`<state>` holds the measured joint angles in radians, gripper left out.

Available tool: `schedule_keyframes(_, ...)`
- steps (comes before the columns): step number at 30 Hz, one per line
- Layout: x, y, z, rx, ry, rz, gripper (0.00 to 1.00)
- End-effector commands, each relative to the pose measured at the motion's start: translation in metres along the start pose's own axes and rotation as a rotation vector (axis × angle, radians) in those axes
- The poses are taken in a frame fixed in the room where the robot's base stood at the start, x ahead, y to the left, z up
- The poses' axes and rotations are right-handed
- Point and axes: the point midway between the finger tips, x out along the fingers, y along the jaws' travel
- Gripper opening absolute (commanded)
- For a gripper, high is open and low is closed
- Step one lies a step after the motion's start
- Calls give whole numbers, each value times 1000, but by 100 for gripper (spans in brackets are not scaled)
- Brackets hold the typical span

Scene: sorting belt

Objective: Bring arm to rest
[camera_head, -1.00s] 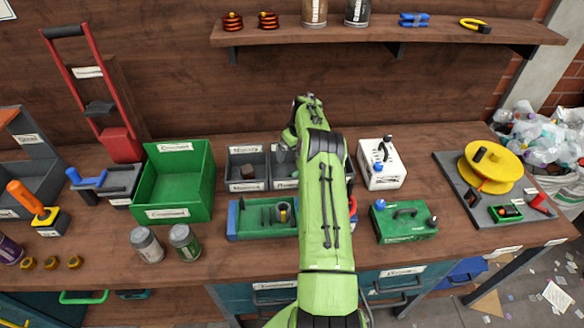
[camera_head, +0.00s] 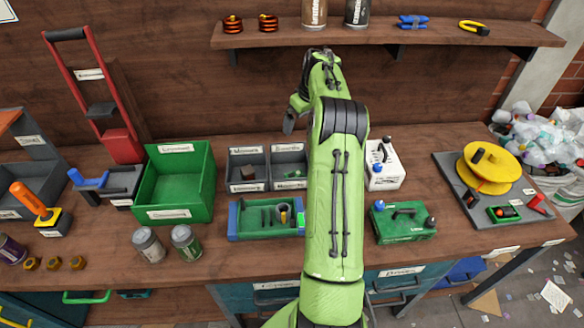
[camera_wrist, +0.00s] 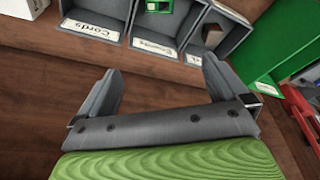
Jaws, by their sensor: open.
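My green arm reaches up over the middle of the bench in the head view. My gripper (camera_head: 290,120) is at its far end, raised above the grey bins near the back wall, and partly hidden by the wrist. In the wrist view my gripper (camera_wrist: 160,92) has its two grey fingers spread apart. Nothing is between them, only the brown wood behind. The fingers are apart from the labelled bins ahead of them.
Grey bins (camera_head: 247,187) stand beside a green crate (camera_head: 150,212). A green tray (camera_head: 250,232), a white box (camera_head: 385,182) and a green box (camera_head: 405,237) stand near my arm. A shelf (camera_head: 390,32) runs above. A yellow reel (camera_head: 490,165) stands right.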

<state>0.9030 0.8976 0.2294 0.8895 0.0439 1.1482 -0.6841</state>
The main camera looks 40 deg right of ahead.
Motion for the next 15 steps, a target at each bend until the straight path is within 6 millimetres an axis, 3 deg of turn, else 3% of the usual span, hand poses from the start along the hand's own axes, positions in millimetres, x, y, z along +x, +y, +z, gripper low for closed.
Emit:
schedule_keyframes(12,1,0,0,-1,0,0,100)
schedule_keyframes(15,-10,-14,-6,-16,2,5,100)
